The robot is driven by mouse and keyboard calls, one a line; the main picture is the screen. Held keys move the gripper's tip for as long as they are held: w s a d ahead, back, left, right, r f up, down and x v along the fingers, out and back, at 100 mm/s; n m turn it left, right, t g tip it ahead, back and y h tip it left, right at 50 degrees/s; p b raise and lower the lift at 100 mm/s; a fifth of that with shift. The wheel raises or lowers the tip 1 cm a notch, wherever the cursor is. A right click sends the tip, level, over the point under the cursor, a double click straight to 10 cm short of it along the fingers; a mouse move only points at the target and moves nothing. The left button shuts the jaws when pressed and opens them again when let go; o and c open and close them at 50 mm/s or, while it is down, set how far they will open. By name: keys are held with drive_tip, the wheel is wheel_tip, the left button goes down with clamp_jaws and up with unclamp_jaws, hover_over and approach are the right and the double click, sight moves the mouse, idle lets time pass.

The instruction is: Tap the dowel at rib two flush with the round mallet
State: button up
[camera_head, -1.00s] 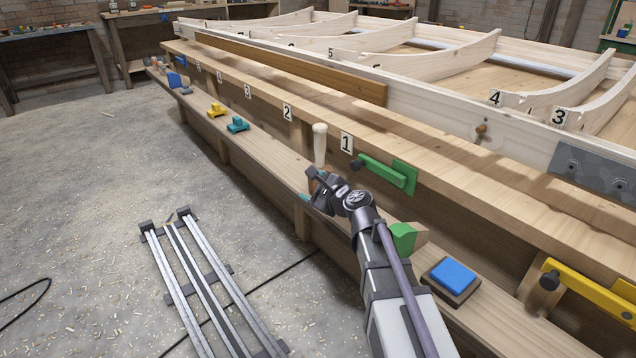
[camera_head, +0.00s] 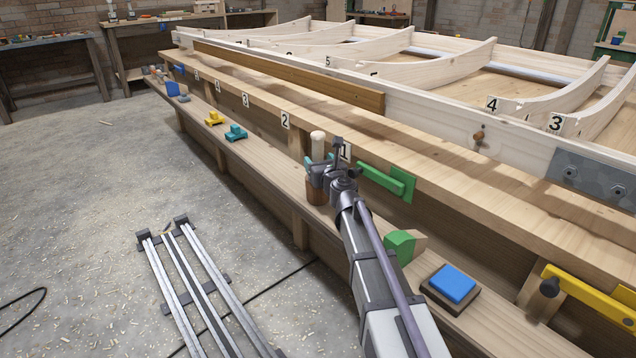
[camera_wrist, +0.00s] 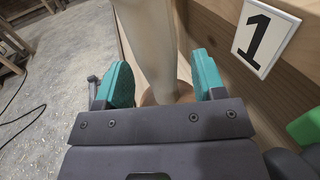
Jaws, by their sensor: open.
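The round mallet's pale handle (camera_head: 317,143) stands upright on the lower ledge by the number 1 plate, with its brown head (camera_head: 316,192) at the bottom. My gripper (camera_head: 320,165) is at the handle. In the wrist view, my gripper's (camera_wrist: 163,80) teal fingers are open on either side of the handle (camera_wrist: 152,42). The mallet's head (camera_wrist: 183,92) shows in part below the handle; the rest is hidden by my gripper. A brown dowel (camera_head: 479,138) sticks out of the pale side rail below the number 4 plate. I cannot tell whether this is rib two.
A green clamp (camera_head: 381,178) is on the bench front right of the number 1 plate (camera_head: 345,152). A green block (camera_head: 399,247) and a blue pad (camera_head: 453,282) lie on the ledge nearer me. Teal (camera_head: 236,132) and yellow (camera_head: 214,118) pieces lie farther along.

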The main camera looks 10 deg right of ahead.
drive_tip(key=w, duration=0.3)
drive_tip(key=shift+a, duration=0.2)
clamp_jaws()
